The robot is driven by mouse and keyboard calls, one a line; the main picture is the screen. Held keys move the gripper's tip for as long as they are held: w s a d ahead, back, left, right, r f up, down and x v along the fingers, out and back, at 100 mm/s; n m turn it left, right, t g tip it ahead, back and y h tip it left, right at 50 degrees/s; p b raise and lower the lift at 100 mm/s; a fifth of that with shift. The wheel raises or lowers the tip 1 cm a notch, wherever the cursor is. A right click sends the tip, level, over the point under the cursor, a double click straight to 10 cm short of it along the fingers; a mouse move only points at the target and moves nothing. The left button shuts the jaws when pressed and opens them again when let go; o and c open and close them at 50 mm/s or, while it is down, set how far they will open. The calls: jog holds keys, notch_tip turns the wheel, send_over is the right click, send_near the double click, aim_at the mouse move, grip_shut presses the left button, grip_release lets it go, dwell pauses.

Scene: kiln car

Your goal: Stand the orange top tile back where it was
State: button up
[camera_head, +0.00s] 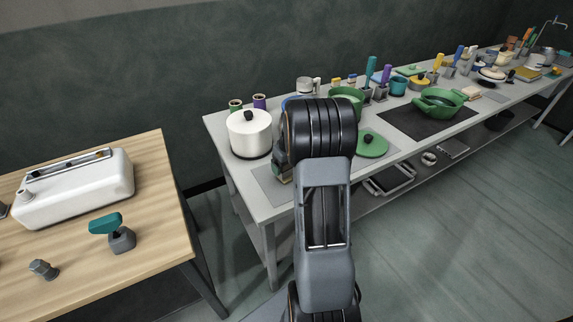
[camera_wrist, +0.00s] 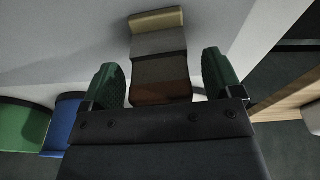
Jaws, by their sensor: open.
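In the wrist view a brownish-orange tile (camera_wrist: 160,82) is between the two green fingers of my gripper (camera_wrist: 162,80). In the head view the arm hides most of the gripper and the tile, above the grey mat (camera_head: 266,184) on the long table.
A white pot (camera_head: 249,134) stands left of my arm, and a green lid (camera_head: 372,144) lies right of it. A green pan (camera_head: 438,102) and several utensils stand further along the grey table (camera_head: 222,136). A wooden table (camera_head: 160,190) stands at left.

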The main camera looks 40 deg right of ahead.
jog(key=shift+r, duration=0.2)
notch_tip(320, 180, up, 8)
jog(key=s+p, duration=0.1)
jog(key=p, duration=0.4)
jog(key=shift+f, duration=0.25)
dwell(1.1)
jog(key=shift+s, duration=0.1)
notch_tip(320, 180, up, 14)
jog(key=s, duration=0.2)
jog(key=shift+f, duration=0.15)
dwell(0.4)
dwell(0.4)
